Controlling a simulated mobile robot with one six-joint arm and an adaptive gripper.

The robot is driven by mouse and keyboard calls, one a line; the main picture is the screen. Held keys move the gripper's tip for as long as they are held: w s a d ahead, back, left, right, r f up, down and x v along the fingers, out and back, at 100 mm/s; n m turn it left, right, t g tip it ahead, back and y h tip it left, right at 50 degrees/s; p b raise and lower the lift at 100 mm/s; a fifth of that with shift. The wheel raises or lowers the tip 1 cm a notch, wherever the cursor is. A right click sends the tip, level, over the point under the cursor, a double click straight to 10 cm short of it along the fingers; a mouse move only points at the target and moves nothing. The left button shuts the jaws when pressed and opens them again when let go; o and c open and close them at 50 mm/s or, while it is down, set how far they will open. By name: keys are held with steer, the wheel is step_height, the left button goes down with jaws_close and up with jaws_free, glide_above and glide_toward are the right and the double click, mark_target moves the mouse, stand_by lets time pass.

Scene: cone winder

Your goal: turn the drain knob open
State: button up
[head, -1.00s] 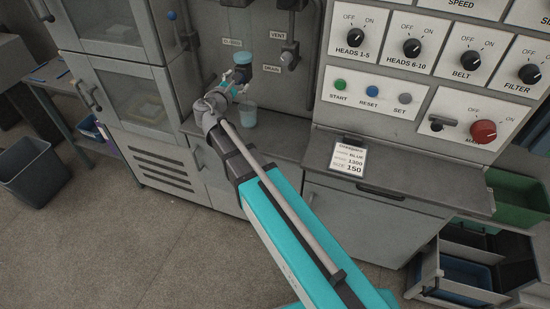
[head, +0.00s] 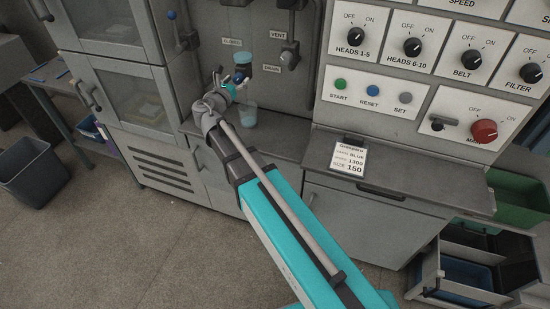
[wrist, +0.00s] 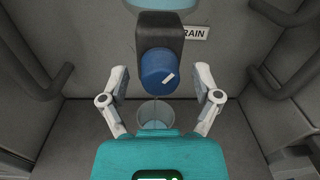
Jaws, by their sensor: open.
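The drain knob (wrist: 158,70) is a blue round knob with a white pointer mark that slants up to the right in the wrist view. It sits on a dark housing (wrist: 160,32) beside the DRAIN label (wrist: 194,33). In the head view the blue knob (head: 243,69) shows small, just beyond my gripper. My gripper (wrist: 160,92) is open, with one finger on each side of the knob and gaps on both sides. I cannot tell how far in depth the fingertips are from it. The gripper is partly hidden by the arm in the head view.
A clear cup (wrist: 157,112) stands below the knob; it also shows in the head view (head: 249,116). The vent lever (head: 290,55) hangs to the right.

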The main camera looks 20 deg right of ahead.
steer(key=v, duration=1.4)
steer(key=s+d+f+m+g+y+p, duration=0.1)
steer(key=s+d+f+m+g+p, duration=0.15)
steer(key=d+f+m+g, duration=0.35)
steer(key=s+d+f+m+g+y+p, duration=0.1)
steer(key=s+d+f+m+g+y, duration=0.2)
steer(key=d+m, duration=0.55)
steer(key=s+f+m+g+y+p, duration=0.2)
steer(key=s+m+g+y, duration=0.3)
steer(key=m, duration=1)
steer(key=s+y+p, duration=0.1)
steer(key=s+y, duration=0.1)
steer(key=s, duration=0.2)
steer(key=shift+s+a+f+p, duration=0.2)
steer(key=shift+a+p, duration=0.1)
steer(key=shift+p, duration=0.1)
